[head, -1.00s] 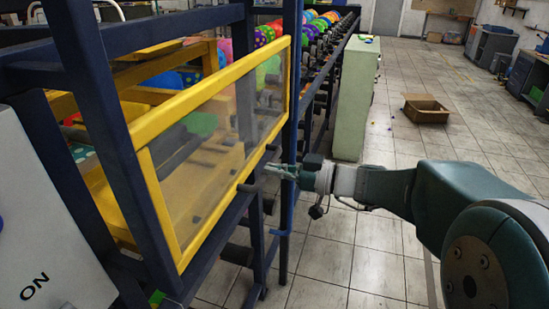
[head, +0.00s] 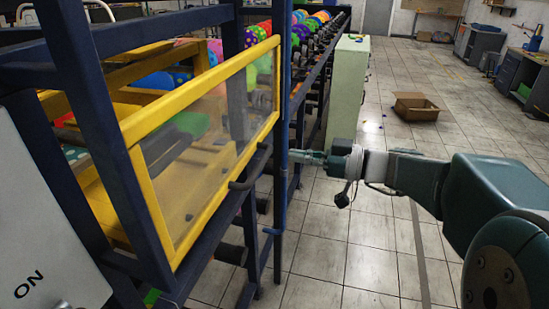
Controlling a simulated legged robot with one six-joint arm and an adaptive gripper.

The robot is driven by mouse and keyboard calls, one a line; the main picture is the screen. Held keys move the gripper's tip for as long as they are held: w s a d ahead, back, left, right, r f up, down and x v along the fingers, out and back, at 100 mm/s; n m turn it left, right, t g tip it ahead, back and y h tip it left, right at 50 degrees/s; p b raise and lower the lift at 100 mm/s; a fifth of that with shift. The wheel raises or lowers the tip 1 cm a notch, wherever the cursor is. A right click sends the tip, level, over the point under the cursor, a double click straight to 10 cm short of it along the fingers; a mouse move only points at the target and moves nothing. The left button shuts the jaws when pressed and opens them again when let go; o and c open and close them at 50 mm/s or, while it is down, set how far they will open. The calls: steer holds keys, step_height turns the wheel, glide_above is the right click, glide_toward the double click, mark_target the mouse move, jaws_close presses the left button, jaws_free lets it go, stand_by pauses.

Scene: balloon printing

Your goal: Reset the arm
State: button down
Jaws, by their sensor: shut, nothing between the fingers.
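My arm reaches in from the right of the head view. My gripper (head: 300,156) is at its end, near the middle of the picture, pointing left. It is shut and holds nothing. Its fingertips show close to the blue upright post of the machine frame (head: 280,190); I cannot tell whether they touch it.
A yellow-framed clear panel (head: 205,150) is on the left, with a grey ON box (head: 45,215) in front. Several colourful balloons (head: 312,28) line the machine. A pale green cabinet (head: 347,90) stands behind my gripper. A cardboard box (head: 416,107) lies on open tiled floor.

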steer(key=s+f+m+g+h, duration=0.3)
steer(key=s+f+m+h, duration=0.35)
steer(key=s, duration=0.65)
steer(key=s+d+f+m+t+h, duration=0.2)
steer(key=s+d+f+m+h, duration=0.2)
steer(key=s+d+m+h, duration=0.3)
steer(key=s+d+h, duration=0.1)
steer(key=h, duration=0.2)
steer(key=shift+f+t, duration=0.2)
steer(key=shift+t, duration=0.1)
steer(key=shift+d+m, duration=0.1)
steer(key=shift+m, duration=0.15)
